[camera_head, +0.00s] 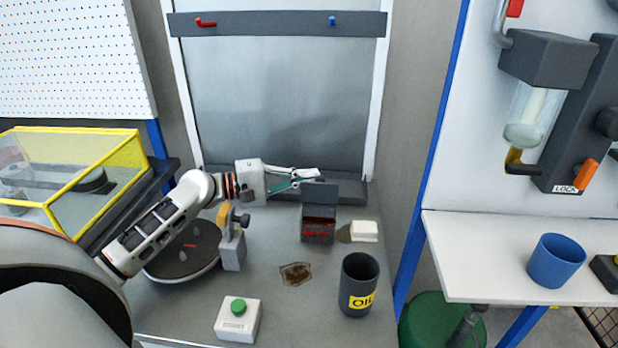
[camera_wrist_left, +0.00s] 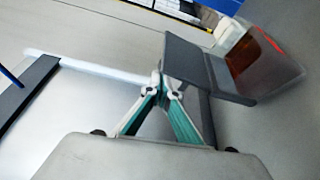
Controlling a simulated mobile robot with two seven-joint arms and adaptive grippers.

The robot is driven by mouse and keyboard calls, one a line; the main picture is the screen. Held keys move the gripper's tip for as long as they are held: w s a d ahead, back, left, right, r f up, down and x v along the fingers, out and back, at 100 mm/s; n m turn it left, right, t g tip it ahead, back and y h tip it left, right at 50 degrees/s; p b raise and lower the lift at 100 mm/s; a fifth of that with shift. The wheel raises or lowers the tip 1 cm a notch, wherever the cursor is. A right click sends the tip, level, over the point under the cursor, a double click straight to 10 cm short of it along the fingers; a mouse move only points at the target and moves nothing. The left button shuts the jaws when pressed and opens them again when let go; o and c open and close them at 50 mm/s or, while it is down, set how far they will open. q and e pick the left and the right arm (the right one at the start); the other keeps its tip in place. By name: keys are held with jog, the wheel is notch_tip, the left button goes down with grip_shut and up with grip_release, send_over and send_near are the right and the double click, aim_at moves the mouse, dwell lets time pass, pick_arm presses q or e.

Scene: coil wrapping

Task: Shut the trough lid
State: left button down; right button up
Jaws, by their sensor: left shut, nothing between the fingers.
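The trough (camera_head: 318,232) is a small dark box with a reddish inside, on the grey worktop in the head view. Its dark lid (camera_head: 320,194) stands raised at the back edge, so the trough is open. My left gripper (camera_head: 312,175) is shut and empty, just above and behind the top of the lid. In the left wrist view, the shut fingertips (camera_wrist_left: 168,88) are close to the lid (camera_wrist_left: 192,62), with the trough (camera_wrist_left: 262,62) beyond it. I cannot tell whether they touch the lid. My right gripper is not in view.
A white block (camera_head: 364,231) lies right of the trough, and a dark oil cup (camera_head: 359,285) stands in front. A brown stain (camera_head: 296,273), a green-button box (camera_head: 238,319) and a grey post with a knob (camera_head: 232,250) are left of the cup. A dark ledge (camera_head: 354,191) runs behind.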

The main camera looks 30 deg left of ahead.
aim_at(307, 185)
pick_arm(q)
jog(key=shift+s+d+r, duration=0.15)
jog(key=shift+s+d, duration=0.25)
jog(key=shift+s, duration=0.4)
jog(key=shift+s+d+r, duration=0.1)
jog(key=shift+s+d, duration=0.25)
jog(key=shift+s, duration=0.4)
